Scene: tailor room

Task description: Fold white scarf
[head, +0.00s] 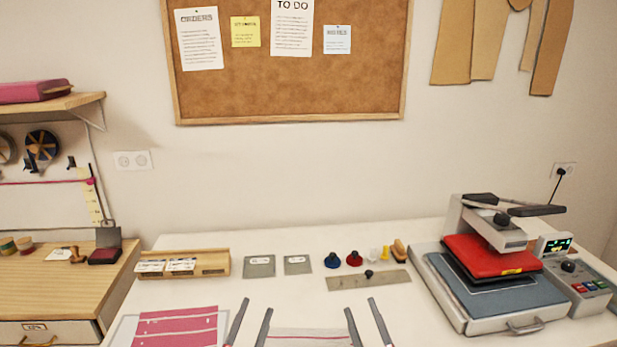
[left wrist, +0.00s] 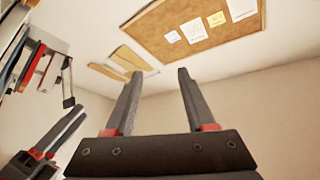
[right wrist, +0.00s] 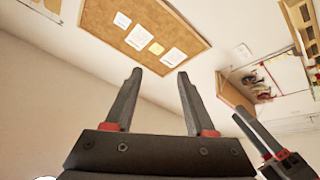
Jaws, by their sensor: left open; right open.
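The white scarf (head: 309,336), with a thin red stripe across it, lies on the white table at the bottom of the head view. Only its far part shows; the rest is cut off by the frame. My left gripper (head: 257,306) is open and empty near the scarf's left side. My right gripper (head: 360,306) is open and empty near its right side. Whether either touches the cloth cannot be told. The left wrist view shows the left gripper's open fingers (left wrist: 160,72), and the right wrist view the right gripper's (right wrist: 159,72); neither shows the scarf.
A pink striped cloth sheet (head: 172,328) lies left of my left gripper. A heat press (head: 490,290) stands at the right. A metal ruler (head: 370,280), two grey plates, small stamps and a wooden tray (head: 216,263) line the back. Bare tabletop lies between them and the scarf.

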